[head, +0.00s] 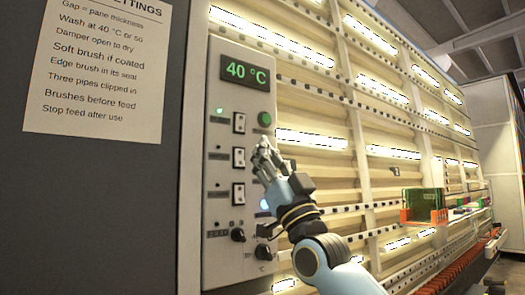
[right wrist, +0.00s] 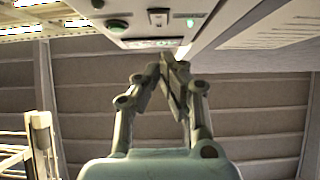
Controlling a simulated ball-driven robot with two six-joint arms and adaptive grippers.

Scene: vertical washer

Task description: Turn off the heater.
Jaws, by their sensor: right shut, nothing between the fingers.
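The control panel (head: 225,262) is a light grey upright plate with a green-lit display (head: 247,70) reading 40 °C. Below it are an upper rocker switch (head: 239,122), a middle rocker switch (head: 238,157) and a lower rocker switch (head: 238,193); their labels are too small to read, so I cannot tell which is the heater's. A small green lamp (head: 219,110) is lit beside the upper switch. My right gripper (head: 264,150) is shut and empty, just right of the middle switch. In the right wrist view its fingertips (right wrist: 170,62) meet below the panel (right wrist: 188,6); contact is unclear.
Two black knobs, one on the left (head: 237,235), are at the panel's bottom. A printed settings sheet (head: 95,65) hangs left. Racks with bright strips extend right.

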